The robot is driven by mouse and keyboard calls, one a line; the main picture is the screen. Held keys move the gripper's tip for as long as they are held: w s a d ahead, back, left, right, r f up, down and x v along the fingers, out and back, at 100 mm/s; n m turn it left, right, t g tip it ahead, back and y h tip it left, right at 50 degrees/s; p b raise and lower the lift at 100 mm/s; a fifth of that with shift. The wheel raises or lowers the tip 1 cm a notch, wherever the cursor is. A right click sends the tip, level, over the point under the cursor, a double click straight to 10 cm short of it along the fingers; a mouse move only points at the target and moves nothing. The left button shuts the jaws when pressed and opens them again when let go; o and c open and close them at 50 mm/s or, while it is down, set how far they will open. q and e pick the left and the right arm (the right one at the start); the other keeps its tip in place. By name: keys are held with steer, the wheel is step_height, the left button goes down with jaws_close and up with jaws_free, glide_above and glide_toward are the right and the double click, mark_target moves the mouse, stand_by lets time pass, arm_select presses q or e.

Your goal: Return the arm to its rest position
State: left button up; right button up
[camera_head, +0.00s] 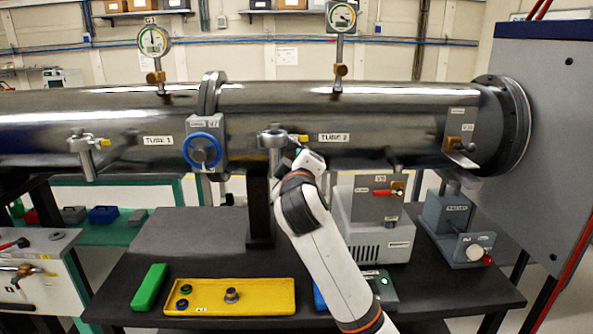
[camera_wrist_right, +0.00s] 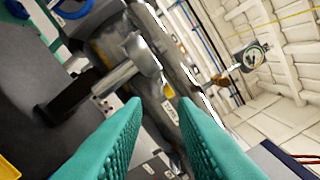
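My right arm reaches up from the bottom of the head view, and its wrist and gripper (camera_head: 309,160) are just below and right of a metal valve fitting (camera_head: 272,141) on the long dark tube (camera_head: 380,125). In the right wrist view the two green ribbed fingers of my right gripper (camera_wrist_right: 160,104) stand apart with nothing between them. The metal fitting (camera_wrist_right: 145,55) shows beyond the fingertips, apart from them as far as I can tell. In the head view my fingertips are hidden behind the wrist. My left gripper is not in view.
Below the tube, a dark bench (camera_head: 190,237) holds a yellow tray (camera_head: 265,300), a green block (camera_head: 149,287) and a grey pump box (camera_head: 375,232). Gauges (camera_head: 153,42) stand on the tube. A large grey cabinet (camera_head: 545,130) closes off the right side.

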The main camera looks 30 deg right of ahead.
steer(key=shift+s+a, duration=0.3)
steer(key=shift+s, duration=0.3)
steer(key=w+a+f+n+g+y, duration=0.1)
steer(key=w+f+g+y, duration=0.15)
steer(key=f, duration=1.35)
steer(key=w+a+f+n+g+y, duration=0.1)
steer(key=w+a+f+y, duration=0.15)
steer(key=f, duration=1.25)
steer(key=s+a+f+g+y, duration=0.15)
steer(key=s+f, duration=0.35)
steer(key=f, duration=0.7)
steer(key=s+a+f+g, duration=0.15)
steer(key=s+f, duration=0.25)
steer(key=f, duration=0.8)
steer(key=s+a+f+m+g+y, duration=0.1)
steer(key=s+a+f+m+g, duration=0.15)
steer(key=s+f, duration=1.05)
steer(key=s+a+f+m+g+y, duration=0.1)
steer(key=s+a+f+g, duration=0.15)
steer(key=s+f, duration=1.1)
steer(key=s+a+g, duration=0.1)
steer(key=s+g, duration=0.2)
steer(key=s, duration=1.7)
steer(key=shift+s+f+m+y, duration=0.2)
steer(key=shift+m+y, duration=0.15)
steer(key=shift+m, duration=0.1)
